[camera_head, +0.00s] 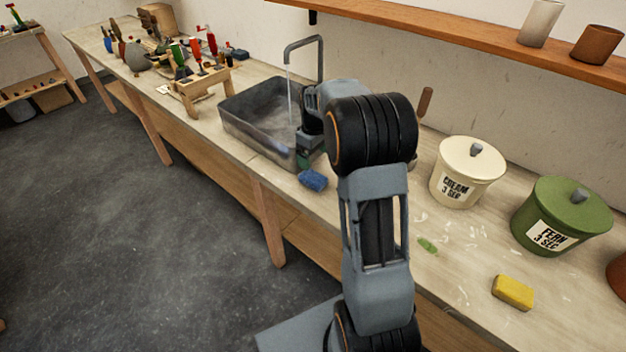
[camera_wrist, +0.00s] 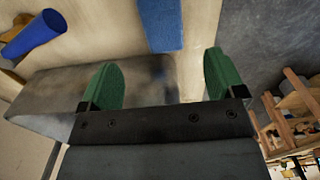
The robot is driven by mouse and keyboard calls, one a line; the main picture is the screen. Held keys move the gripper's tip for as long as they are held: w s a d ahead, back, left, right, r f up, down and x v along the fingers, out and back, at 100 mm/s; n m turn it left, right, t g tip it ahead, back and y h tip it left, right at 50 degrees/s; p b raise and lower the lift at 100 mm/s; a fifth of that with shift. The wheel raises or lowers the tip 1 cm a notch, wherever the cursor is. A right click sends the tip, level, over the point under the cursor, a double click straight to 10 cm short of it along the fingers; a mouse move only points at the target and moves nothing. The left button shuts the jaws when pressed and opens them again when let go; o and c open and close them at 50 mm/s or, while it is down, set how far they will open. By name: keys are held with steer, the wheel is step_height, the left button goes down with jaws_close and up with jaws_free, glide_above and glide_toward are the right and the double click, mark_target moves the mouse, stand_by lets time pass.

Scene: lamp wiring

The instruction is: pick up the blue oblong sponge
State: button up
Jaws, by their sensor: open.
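The blue oblong sponge (camera_head: 313,180) lies on the bench near its front edge, just right of the sink's near corner. It also shows in the wrist view at the top, partly cut off by the frame (camera_wrist: 162,22). My gripper (camera_head: 304,158) is at the sink's right end, close to the sponge. In the wrist view its two green fingertips (camera_wrist: 163,65) stand wide apart with nothing held between them. The sponge appears beyond the fingertips, above the gap. Much of the gripper is hidden behind my arm in the head view.
A metal sink (camera_head: 250,118) with a running tap (camera_head: 303,50) is directly beside the gripper. A cream pot (camera_head: 464,190), a green pot (camera_head: 560,225) and a yellow sponge (camera_head: 513,292) stand or lie to the right. A tool rack (camera_head: 201,90) is left of the sink.

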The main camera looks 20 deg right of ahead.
mark_target(313, 176)
steer(key=shift+a+f+p, duration=0.15)
steer(key=shift+f+p, duration=0.6)
steer(key=shift+f, duration=3.95)
steer(key=c, duration=1)
steer(key=shift+r, duration=0.15)
steer(key=shift+r, duration=0.5)
steer(key=s+a+r+b, duration=0.3)
steer(key=s+a+r, duration=0.3)
steer(key=a+r, duration=0.5)
steer(key=shift+s+a+r, duration=0.3)
steer(key=shift+a+r, duration=0.1)
steer(key=shift+a, duration=0.3)
